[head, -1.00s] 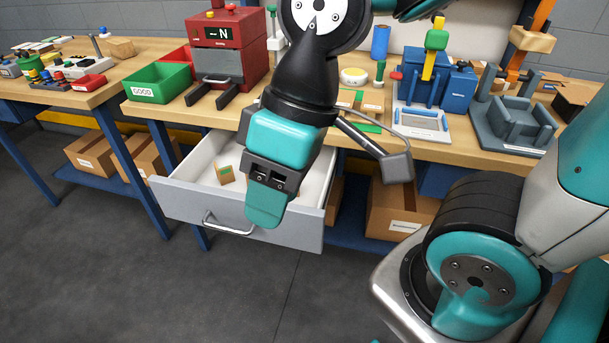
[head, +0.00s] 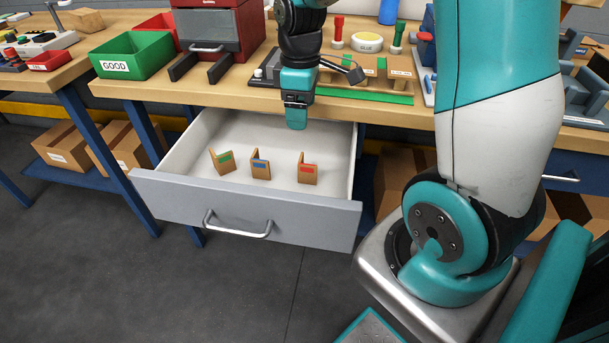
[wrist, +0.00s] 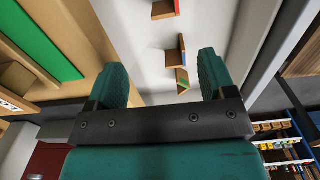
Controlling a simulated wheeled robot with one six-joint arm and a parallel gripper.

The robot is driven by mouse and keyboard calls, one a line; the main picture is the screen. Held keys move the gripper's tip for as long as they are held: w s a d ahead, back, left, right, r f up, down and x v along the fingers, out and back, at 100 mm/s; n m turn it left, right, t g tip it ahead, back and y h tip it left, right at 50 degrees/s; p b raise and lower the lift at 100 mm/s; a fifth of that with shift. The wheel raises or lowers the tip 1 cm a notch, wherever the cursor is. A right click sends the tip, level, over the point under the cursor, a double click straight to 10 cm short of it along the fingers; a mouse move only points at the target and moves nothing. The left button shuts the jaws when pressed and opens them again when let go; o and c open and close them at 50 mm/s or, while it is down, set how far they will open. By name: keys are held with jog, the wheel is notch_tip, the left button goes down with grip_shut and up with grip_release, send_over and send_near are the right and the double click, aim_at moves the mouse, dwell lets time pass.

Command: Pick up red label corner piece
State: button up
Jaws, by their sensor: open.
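The red label corner piece (head: 307,168) is a small brown angled piece standing at the right of the open drawer (head: 245,205). Its red label faces the front. In the wrist view a piece with a red edge (wrist: 164,9) shows at the top, cut by the frame. My gripper (head: 296,118) is at the drawer's back edge, above and behind the red label piece and apart from it. In the wrist view my gripper (wrist: 163,62) has its two fingers spread with nothing held between them.
A blue label piece (head: 260,165) and a green label piece (head: 222,161) stand left of the red one. The workbench top (head: 215,98) overhangs the drawer's back. A green GOOD bin (head: 132,55) and a red machine (head: 212,30) stand on it. The drawer's front floor is clear.

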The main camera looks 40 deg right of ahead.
aim_at(302, 158)
notch_tip(302, 158, down, 10)
jog(key=shift+s+f+b, duration=0.1)
jog(key=shift+f+b, duration=0.1)
jog(key=shift+b, duration=0.55)
jog(key=f, duration=0.3)
jog(key=f+b, duration=0.1)
jog(key=f, duration=0.1)
jog(key=shift+s+a+f, duration=0.1)
jog(key=shift+s+a, duration=0.1)
jog(key=shift+s, duration=0.05)
jog(key=c, duration=1)
